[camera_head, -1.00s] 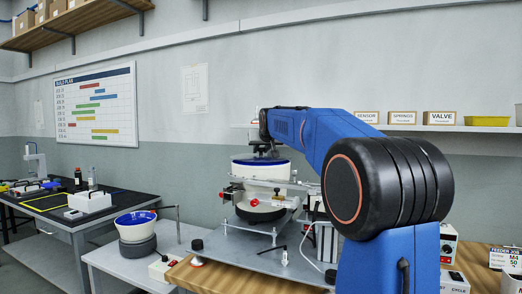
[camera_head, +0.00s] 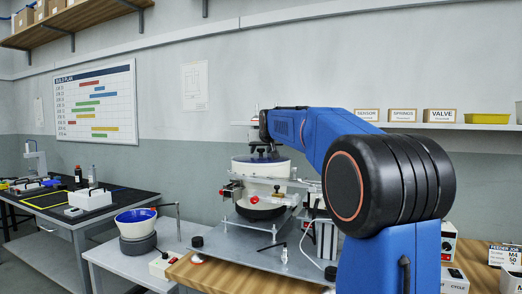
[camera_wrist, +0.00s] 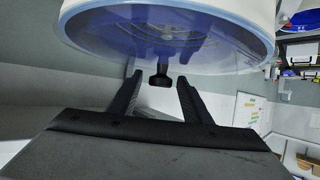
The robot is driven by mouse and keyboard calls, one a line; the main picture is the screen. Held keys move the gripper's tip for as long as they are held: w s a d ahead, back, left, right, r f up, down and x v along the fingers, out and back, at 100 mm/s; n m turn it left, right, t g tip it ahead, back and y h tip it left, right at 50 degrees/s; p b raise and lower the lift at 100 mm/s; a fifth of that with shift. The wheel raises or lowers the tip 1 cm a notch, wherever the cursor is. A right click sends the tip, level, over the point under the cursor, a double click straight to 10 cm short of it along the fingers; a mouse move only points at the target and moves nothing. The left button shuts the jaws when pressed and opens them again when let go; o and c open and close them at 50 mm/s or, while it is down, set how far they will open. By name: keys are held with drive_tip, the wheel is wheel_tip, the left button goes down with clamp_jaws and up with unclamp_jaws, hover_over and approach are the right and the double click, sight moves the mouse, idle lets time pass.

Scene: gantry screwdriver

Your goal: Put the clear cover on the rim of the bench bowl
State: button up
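A white bowl with a blue inside (camera_head: 262,167) stands on the fixture at the centre. The clear cover (camera_wrist: 225,58) with a black knob (camera_wrist: 160,76) lies over the bowl's mouth; whether it touches the rim all round I cannot tell. My gripper (camera_wrist: 160,85) is open, with a finger on each side of the knob and a visible gap to both. In the head view my gripper (camera_head: 263,152) is small and dark just above the bowl. A second white bowl with a blue inside (camera_head: 136,229) sits uncovered on a dark base on the low grey bench (camera_head: 108,262) at left.
The central fixture plate (camera_head: 240,243) carries posts, red knobs and cables close around the bowl. A wooden bench top (camera_head: 200,276) lies in front. A thin post (camera_head: 178,222) stands right of the left bowl. A dark table (camera_head: 110,200) with equipment stands farther left.

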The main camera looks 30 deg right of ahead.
drive_tip(key=shift+r, duration=0.15)
drive_tip(key=shift+r, duration=0.25)
drive_tip(key=v, duration=1.1)
drive_tip(key=shift+s+r, duration=0.25)
drive_tip(key=shift+r, duration=0.1)
drive_tip(key=shift+s+a, duration=0.15)
drive_tip(key=shift+s, duration=0.05)
